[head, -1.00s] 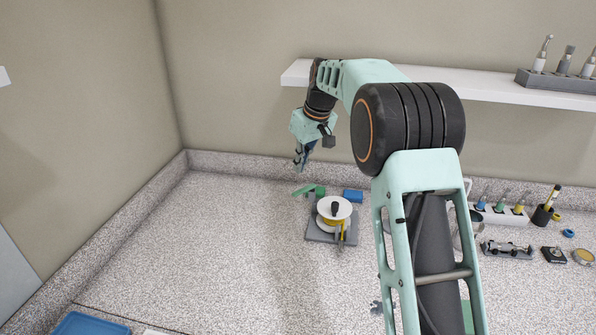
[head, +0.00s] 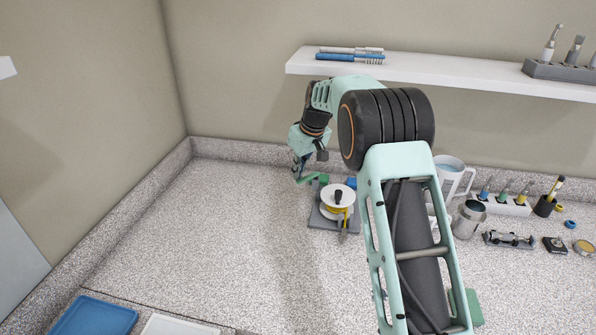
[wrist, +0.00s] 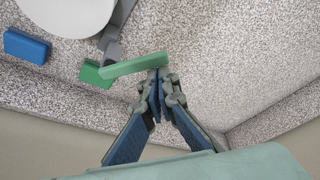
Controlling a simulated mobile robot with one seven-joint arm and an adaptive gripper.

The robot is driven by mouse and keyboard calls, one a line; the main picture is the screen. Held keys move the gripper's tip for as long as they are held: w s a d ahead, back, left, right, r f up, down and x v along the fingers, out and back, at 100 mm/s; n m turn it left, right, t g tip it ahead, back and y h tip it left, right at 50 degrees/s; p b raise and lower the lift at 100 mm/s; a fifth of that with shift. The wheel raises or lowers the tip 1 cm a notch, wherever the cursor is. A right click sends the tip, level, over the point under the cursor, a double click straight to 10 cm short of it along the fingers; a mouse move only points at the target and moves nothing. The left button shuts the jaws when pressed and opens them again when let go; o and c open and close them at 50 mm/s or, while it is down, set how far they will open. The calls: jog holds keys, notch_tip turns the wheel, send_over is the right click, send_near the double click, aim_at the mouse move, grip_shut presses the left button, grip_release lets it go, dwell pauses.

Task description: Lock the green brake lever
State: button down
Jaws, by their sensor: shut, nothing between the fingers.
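The green brake lever (head: 308,178) sticks out to the left from behind the white spool (head: 329,195) on its grey base plate (head: 322,221). In the wrist view the lever (wrist: 135,65) is a long light-green bar reaching from a darker green block (wrist: 92,75) towards my fingers. My gripper (head: 298,178) is shut and empty, pointing down at the lever's free end. In the wrist view my fingertips (wrist: 159,74) are right at that free end; I cannot tell whether they touch it. In the head view the fingertips partly overlap the lever's end.
A blue block (wrist: 26,46) sits beside the green one. A white jug (head: 450,172), a metal cup (head: 468,218) and a tool rack (head: 500,205) stand to the right. A shelf (head: 430,78) hangs above. The counter left of the spool is clear.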

jog(key=shift+s+d+n, duration=0.15)
jog(key=shift+s+n, duration=0.1)
jog(key=shift+n, duration=0.35)
jog(key=shift+s+d+n+g+y+b, duration=0.2)
jog(key=shift+s+d+n, duration=0.05)
jog(key=shift+n, duration=0.35)
jog(key=shift+s+d+n+g+y+b, duration=0.15)
jog(key=shift+s+d+n+g+y, duration=0.1)
jog(key=shift+n, duration=0.35)
jog(key=n, duration=0.1)
jog(key=s+d+n+g, duration=0.1)
jog(key=n, duration=0.1)
jog(key=shift+s, duration=0.1)
jog(key=shift+s+d, duration=0.1)
jog(key=shift+s+d+b, duration=0.3)
jog(key=shift+s+b, duration=0.2)
jog(key=shift+s, duration=0.15)
jog(key=v, duration=0.7)
jog(key=shift+r, duration=0.2)
